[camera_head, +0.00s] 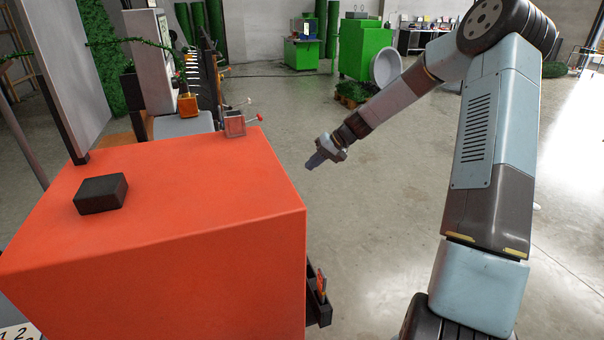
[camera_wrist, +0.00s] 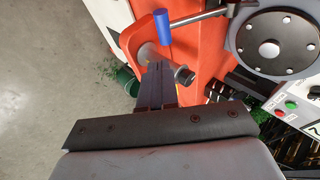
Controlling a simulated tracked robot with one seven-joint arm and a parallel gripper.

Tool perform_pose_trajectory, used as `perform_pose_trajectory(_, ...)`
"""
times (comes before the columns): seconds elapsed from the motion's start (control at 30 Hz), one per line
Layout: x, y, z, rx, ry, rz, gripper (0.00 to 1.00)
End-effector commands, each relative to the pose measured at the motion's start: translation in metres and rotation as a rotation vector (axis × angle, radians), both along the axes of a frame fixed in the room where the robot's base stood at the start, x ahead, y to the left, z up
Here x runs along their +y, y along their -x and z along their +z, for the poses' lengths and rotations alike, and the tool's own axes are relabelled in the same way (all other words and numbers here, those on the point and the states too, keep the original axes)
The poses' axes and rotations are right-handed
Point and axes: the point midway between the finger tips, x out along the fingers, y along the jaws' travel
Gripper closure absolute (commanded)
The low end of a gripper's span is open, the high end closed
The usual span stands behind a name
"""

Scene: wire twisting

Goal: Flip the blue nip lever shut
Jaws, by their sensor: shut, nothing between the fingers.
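The blue nip lever shows in the wrist view as a blue handle (camera_wrist: 163,27) on the end of a grey rod that runs right toward a dark round plate. The handle hangs beside an orange-red bracket (camera_wrist: 130,32). My gripper (camera_wrist: 159,70) is shut and empty. Its dark fingers lie below the handle in the picture, apart from it, and partly cover a grey cylinder with a bolt end (camera_wrist: 184,75). I cannot tell whether they touch the cylinder. In the head view my gripper (camera_head: 317,159) hangs in open air; I cannot make out the blue handle there.
A large orange box-shaped body (camera_head: 180,220) fills the left of the head view, with a black block (camera_head: 101,194) on top. A round dark plate (camera_wrist: 277,42) and a white control panel (camera_wrist: 296,112) lie right in the wrist view. Concrete floor is free right of the box.

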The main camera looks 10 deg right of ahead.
Motion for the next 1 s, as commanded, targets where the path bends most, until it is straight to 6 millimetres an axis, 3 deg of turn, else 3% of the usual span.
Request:
perform_pose_trajectory(0.2,-0.026,0.005,0.024,-0.001,0.001,-0.002,1.00)
perform_pose_trajectory(0.4,-0.036,0.007,0.033,-0.001,0.000,0.000,1.00)
perform_pose_trajectory(0.83,-0.036,0.008,0.035,0.000,0.005,0.003,1.00)
perform_pose_trajectory(1.0,-0.030,0.022,0.046,0.001,0.062,0.021,1.00)
